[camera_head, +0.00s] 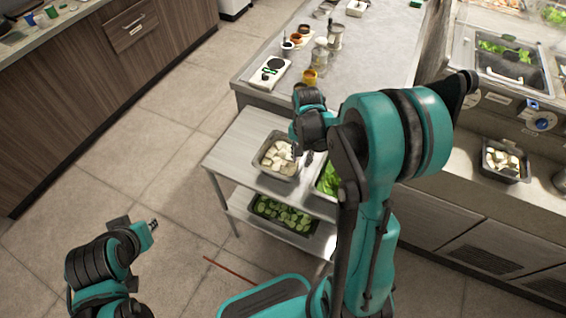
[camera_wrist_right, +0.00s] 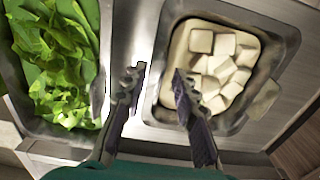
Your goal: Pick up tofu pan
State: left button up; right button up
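The tofu pan (camera_head: 263,173) is a steel pan with white tofu cubes, on the top of a small steel table. In the right wrist view the pan (camera_wrist_right: 291,45) lies at the right. My right gripper (camera_head: 303,156) is open over the pan's near side, its fingers pointing down. In the right wrist view the gripper (camera_wrist_right: 157,85) has one finger over the gap beside the pan and the other over the tofu, with the pan's wall between them. Contact cannot be told. My left gripper (camera_head: 148,228) is away over the floor at lower left; its opening is unclear.
A pan of green leaves (camera_head: 326,181) stands next to the tofu pan, partly hidden by my right arm. A cucumber pan (camera_head: 256,212) sits on the lower shelf. Another pan with pale cubes (camera_head: 505,176) stands on the right counter. The floor at left is clear.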

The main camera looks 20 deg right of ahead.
grip_shut()
jog(key=shift+r, duration=0.1)
jog(key=shift+r+p, duration=0.4)
jog(key=shift+r, duration=0.2)
notch_tip(320, 180, up, 3)
jog(key=shift+p, duration=0.7)
jog(key=d+r+p, duration=0.3)
jog(key=d+r, duration=0.3)
jog(key=d, duration=0.5)
jog(key=shift+s+d+r, duration=0.2)
jog(key=shift+d+r, duration=0.1)
jog(key=shift+d, duration=0.05)
jog(key=shift+a, duration=0.1)
